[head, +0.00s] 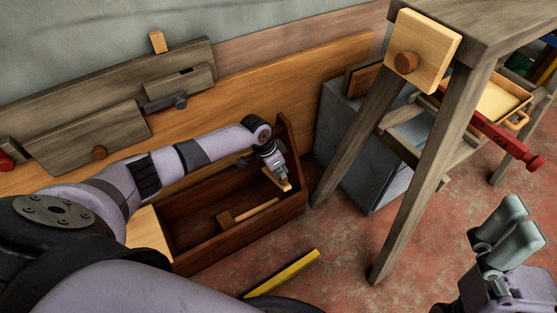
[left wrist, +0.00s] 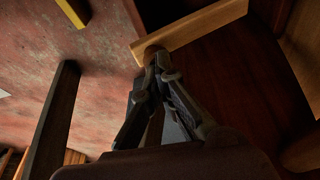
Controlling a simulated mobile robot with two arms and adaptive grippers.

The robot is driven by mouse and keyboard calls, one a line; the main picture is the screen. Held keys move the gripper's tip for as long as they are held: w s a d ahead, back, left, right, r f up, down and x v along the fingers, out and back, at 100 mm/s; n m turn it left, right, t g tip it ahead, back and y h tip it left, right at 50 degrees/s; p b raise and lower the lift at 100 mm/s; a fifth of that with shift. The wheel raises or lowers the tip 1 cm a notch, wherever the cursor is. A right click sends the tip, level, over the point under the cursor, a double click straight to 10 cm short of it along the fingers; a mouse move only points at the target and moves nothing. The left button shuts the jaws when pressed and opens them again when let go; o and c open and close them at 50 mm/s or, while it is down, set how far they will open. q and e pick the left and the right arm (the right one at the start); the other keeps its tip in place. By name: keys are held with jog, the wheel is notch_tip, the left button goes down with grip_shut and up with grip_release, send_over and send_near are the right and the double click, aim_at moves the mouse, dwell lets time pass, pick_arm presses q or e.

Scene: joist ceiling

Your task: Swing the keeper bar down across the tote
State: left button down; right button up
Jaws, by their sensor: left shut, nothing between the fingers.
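The tote appears to be the dark red-brown wooden box (head: 208,258) in the middle of the head view. A short pale wooden bar (head: 284,186), likely the keeper bar, shows at its right end under my left gripper (head: 275,172). In the left wrist view, the bar (left wrist: 205,22) slants up to the right, with a small peg at its near end. My left gripper (left wrist: 156,62) is shut and empty, its tips at or very near that peg; contact is unclear. My right gripper (head: 500,225) is at the lower right, away from the tote; its opening is unclear.
A mallet-like wooden tool (head: 250,213) lies in the box. A wooden table (head: 485,25) stands right, with a red bar (head: 490,130) below. A yellow strip (head: 283,275) lies on open floor.

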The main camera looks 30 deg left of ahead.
aim_at(287, 190)
pick_arm(q)
jog(key=d+f, duration=0.1)
jog(key=s+d+f+p, duration=0.1)
jog(key=f, duration=0.1)
jog(key=shift+s+d+f, duration=0.1)
jog(key=shift+s, duration=0.05)
jog(key=shift+s+d+f, duration=0.15)
jog(key=shift+d+f, duration=0.05)
jog(key=shift+f, duration=0.35)
jog(key=shift+s+d+f, duration=0.1)
jog(key=shift+d+f, duration=0.1)
jog(key=shift+f, duration=0.3)
jog(key=shift+s+f, duration=0.1)
jog(key=shift+d, duration=0.1)
